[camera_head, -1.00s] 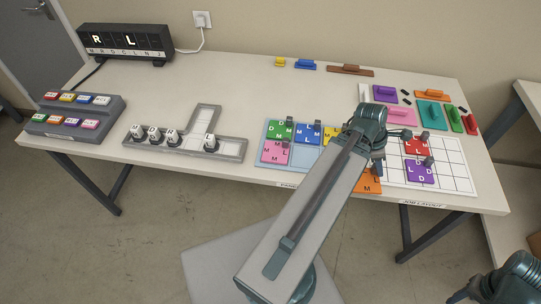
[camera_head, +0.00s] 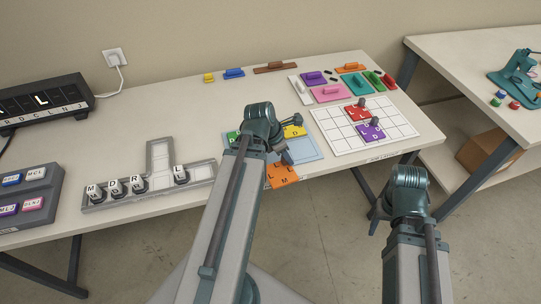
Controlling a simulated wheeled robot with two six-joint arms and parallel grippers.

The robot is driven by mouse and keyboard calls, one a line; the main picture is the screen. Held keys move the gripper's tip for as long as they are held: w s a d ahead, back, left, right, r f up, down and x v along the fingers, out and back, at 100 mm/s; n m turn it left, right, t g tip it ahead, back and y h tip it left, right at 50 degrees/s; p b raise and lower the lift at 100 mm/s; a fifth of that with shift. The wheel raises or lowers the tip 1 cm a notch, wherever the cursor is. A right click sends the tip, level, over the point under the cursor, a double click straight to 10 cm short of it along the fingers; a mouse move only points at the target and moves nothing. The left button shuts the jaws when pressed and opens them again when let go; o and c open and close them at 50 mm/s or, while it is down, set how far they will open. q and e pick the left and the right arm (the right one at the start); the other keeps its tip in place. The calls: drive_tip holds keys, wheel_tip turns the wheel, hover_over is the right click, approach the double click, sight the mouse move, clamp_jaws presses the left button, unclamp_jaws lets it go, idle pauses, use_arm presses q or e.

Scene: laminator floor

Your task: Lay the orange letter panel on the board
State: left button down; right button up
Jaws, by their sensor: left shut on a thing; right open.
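The orange letter panel (camera_head: 284,176) shows in the head view at the front of the blue panel tray (camera_head: 313,150), over the table's front edge. My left gripper (camera_head: 284,158) is shut on it from above. My arm hides part of the tray, and I cannot tell how far the panel is lifted. The white gridded board (camera_head: 400,127) lies to the right of the tray. A red letter panel (camera_head: 357,113) and a purple letter panel (camera_head: 371,132) lie on it. My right gripper (camera_head: 377,214) is open and empty in front of the table, below the board.
A yellow panel (camera_head: 295,131) and a green panel (camera_head: 232,137) lie on the tray. Coloured handled blocks (camera_head: 328,92) stand behind the board. A grey rack (camera_head: 150,188) with letter cubes is at left. A second table (camera_head: 470,70) stands at right. Several board cells are bare.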

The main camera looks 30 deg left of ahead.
use_arm(q)
drive_tip(key=w+d+m, duration=0.1)
drive_tip(key=w+d, duration=0.1)
drive_tip(key=d, duration=0.5)
drive_tip(key=shift+h, duration=0.3)
drive_tip(key=w+a, duration=0.2)
drive_tip(key=a, duration=0.2)
drive_tip(key=w+a+b, duration=0.1)
drive_tip(key=w+a, duration=0.2)
drive_tip(key=a, duration=0.2)
drive_tip(key=w+a+f, duration=0.1)
drive_tip(key=w+a, duration=0.1)
drive_tip(key=a, duration=0.2)
drive_tip(key=shift+w+a+f, duration=0.1)
drive_tip(key=shift+w+a, duration=0.05)
drive_tip(key=shift+a, duration=0.25)
drive_tip(key=f+b, duration=0.3)
drive_tip(key=b, duration=0.1)
drive_tip(key=shift+w+a+f, duration=0.15)
drive_tip(key=shift+a+f, duration=0.2)
drive_tip(key=shift+a, duration=0.05)
drive_tip(key=shift+f, duration=0.1)
drive_tip(key=c, duration=0.7)
unclamp_jaws()
